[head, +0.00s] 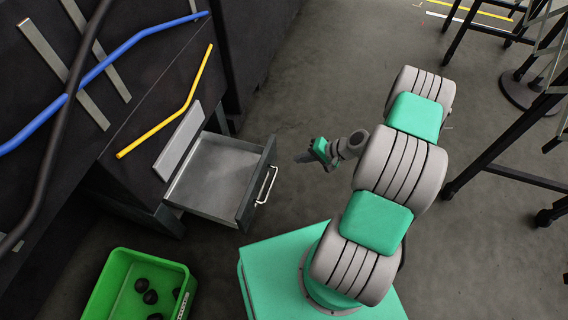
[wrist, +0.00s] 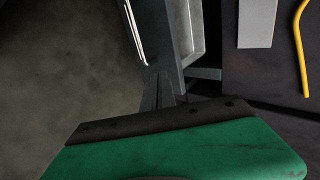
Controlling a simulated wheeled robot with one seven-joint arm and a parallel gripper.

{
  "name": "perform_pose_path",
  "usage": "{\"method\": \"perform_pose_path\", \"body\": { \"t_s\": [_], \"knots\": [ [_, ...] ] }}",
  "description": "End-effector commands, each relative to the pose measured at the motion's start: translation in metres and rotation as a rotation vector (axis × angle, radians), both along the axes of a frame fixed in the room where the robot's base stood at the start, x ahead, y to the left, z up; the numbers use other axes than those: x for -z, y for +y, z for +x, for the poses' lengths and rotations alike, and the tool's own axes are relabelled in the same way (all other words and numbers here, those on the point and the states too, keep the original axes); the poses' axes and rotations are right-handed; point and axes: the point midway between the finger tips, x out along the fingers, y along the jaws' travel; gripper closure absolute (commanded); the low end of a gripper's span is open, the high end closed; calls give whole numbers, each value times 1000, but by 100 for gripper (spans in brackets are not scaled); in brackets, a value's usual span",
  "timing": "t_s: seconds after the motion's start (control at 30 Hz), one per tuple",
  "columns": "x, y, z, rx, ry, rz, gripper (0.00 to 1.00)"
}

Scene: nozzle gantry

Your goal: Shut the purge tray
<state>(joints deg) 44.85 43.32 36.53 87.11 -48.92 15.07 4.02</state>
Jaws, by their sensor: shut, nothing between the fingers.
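The purge tray (head: 212,176) is a grey metal drawer, pulled out from the dark cabinet in the head view. It looks empty. Its front panel carries a pale bar handle (head: 267,184). My gripper (head: 299,158) is shut and empty, to the right of the tray front and apart from the handle in the head view. In the wrist view the closed fingers (wrist: 158,88) point up toward the tray's front edge, with the handle (wrist: 134,32) just left of them and the tray's inside (wrist: 186,30) to the right. The wrist view does not show clearly whether they touch.
A green bin (head: 118,284) with several dark lumps stands on the floor below the tray. A yellow hose (head: 178,112) and a blue hose (head: 98,68) run along the cabinet. Dark metal frames (head: 500,130) stand at the right. Floor beyond the tray is clear.

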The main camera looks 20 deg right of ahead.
Motion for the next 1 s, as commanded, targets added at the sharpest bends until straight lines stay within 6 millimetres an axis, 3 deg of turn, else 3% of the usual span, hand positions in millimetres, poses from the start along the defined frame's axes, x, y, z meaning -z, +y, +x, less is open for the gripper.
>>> {"method": "perform_pose_path", "body": {
  "t_s": [0.43,0.7,1.0],
  "knots": [
    [65,56,39,-8,3,-3,100],
    [62,85,61,-6,2,-3,100],
    [60,88,63,-4,2,-3,100]
  ]
}}
